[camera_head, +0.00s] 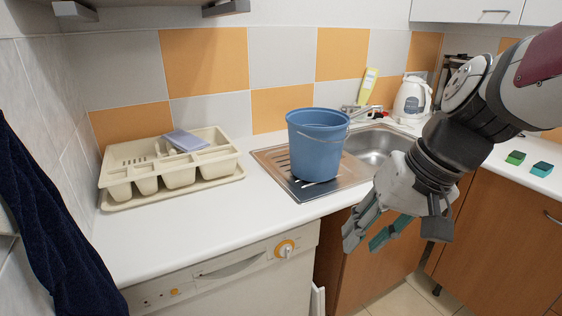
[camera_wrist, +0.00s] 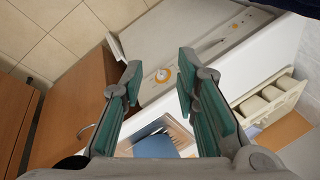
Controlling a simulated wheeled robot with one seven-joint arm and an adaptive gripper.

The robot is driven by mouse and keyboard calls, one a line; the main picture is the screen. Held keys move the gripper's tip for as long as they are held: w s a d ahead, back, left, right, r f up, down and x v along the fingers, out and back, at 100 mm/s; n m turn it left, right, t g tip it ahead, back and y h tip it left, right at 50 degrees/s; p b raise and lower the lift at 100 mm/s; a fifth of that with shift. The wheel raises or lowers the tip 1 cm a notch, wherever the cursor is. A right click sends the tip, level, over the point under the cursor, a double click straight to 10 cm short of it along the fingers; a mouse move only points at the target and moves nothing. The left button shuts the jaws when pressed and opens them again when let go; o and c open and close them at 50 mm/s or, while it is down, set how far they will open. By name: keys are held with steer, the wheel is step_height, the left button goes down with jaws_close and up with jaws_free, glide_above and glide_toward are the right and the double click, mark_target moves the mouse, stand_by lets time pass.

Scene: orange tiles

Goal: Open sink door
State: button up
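The brown wooden sink door (camera_head: 382,268) is under the counter, below the sink (camera_head: 372,146) and right of the white dishwasher. My gripper hides part of it in the head view. In the wrist view the wooden front (camera_wrist: 80,95) lies left of my fingers, with a small metal handle (camera_wrist: 86,131) low on it. I cannot tell whether the door is fully shut. My gripper (camera_head: 365,240) hangs in front of the sink cabinet, fingers pointing down and left. In the wrist view its two green-padded fingers (camera_wrist: 160,70) are apart with nothing between them.
A blue bucket (camera_head: 317,145) stands on the drainboard. A beige cutlery tray (camera_head: 180,173) is at the left of the counter. The dishwasher (camera_head: 225,283) is left of the sink cabinet. Another wooden cabinet (camera_head: 500,240) stands right. Tiled floor (camera_head: 408,297) shows between.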

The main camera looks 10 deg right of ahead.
steer(key=w+d+f+m+t+y+b, duration=0.2)
steer(key=w+d+f+m+y+b, duration=0.25)
steer(key=w+f, duration=0.6)
steer(key=m+t+h+b, duration=0.3)
steer(key=m+t+b, duration=0.4)
steer(key=t+b, duration=0.45)
glide_toward(386, 210)
steer(key=shift+g+y, duration=0.25)
steer(key=shift+g, duration=0.5)
steer(key=b+x, duration=0.1)
steer(key=x, duration=0.2)
steer(key=b+x, duration=0.1)
steer(key=x, duration=0.3)
steer(key=d+b+x, duration=0.1)
steer(key=x, duration=0.2)
steer(key=shift+w+r+b, duration=0.3)
steer(key=shift+w+b, duration=0.05)
steer(key=shift+w, duration=0.1)
steer(key=shift+c, duration=0.3)
jaws_close()
